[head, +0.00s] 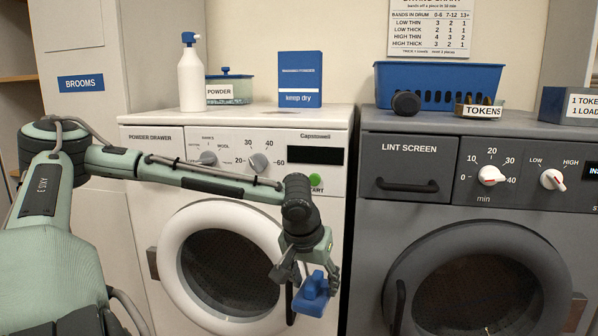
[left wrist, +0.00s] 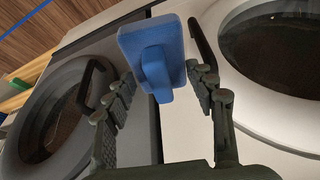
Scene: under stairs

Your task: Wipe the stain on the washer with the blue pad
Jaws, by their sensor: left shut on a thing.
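The white washer (head: 335,170) stands left of centre in the head view, its round door shut. I cannot clearly make out a stain on it; my arm covers part of its front. My left gripper (head: 308,268) is shut on the blue pad (head: 312,297) by its raised grip and holds it in front of the washer's right edge. In the left wrist view, the blue pad (left wrist: 140,42) sits beyond the fingers of my left gripper (left wrist: 160,95). My right gripper is not in view.
A grey dryer (head: 410,221) stands right of the washer across a narrow gap. A white spray bottle (head: 191,78), a powder tin (head: 236,88) and a blue box (head: 300,78) stand on the washer's rear top. A blue basket (head: 437,80) and a tokens holder (head: 478,111) rest on the dryer.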

